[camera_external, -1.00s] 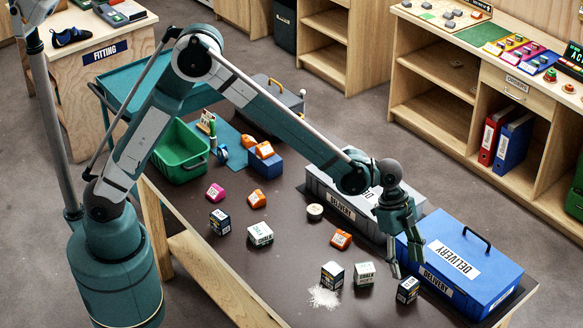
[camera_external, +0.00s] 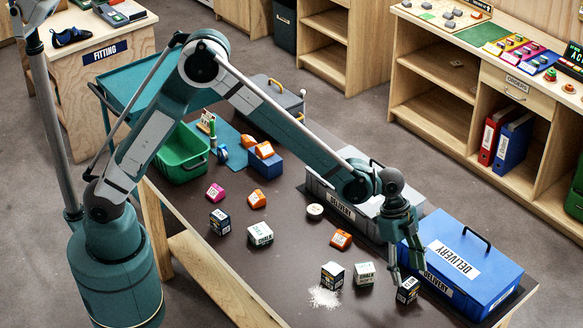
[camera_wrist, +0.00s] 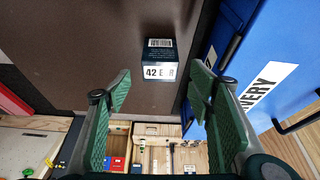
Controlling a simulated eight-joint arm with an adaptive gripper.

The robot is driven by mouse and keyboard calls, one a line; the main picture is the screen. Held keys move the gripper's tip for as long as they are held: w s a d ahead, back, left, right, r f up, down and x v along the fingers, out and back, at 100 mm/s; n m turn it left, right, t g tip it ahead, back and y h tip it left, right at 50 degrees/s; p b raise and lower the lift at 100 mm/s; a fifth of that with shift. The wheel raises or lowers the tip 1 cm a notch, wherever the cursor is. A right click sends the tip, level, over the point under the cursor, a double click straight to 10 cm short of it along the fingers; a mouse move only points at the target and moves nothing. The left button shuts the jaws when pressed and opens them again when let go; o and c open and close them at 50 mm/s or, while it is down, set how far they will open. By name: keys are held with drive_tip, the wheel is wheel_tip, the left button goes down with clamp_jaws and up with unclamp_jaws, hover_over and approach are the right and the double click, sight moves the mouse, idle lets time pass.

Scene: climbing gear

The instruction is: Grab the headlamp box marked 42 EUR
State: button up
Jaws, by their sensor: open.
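The headlamp box (camera_wrist: 160,60) is small and dark, with a white label reading "42 E_R" (one letter unclear) and a barcode in the wrist view. It sits on the dark table beside the blue delivery box, and in the external view the box (camera_external: 408,290) is at the table's right front. My gripper (camera_external: 408,272) is just above it, its fingers partly overlapping it in that view. In the wrist view my gripper (camera_wrist: 165,92) is open, with the box between and beyond the green finger pads. No contact is visible.
A blue delivery box (camera_external: 490,290) stands close to the right, with a grey delivery box (camera_external: 318,192) behind.

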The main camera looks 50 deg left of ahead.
sight(414, 287)
drive_tip(key=shift+b+x, duration=0.35)
drive_tip(key=shift+x, duration=2.2)
drive_tip(key=shift+a, duration=0.1)
drive_tip(key=c, duration=1)
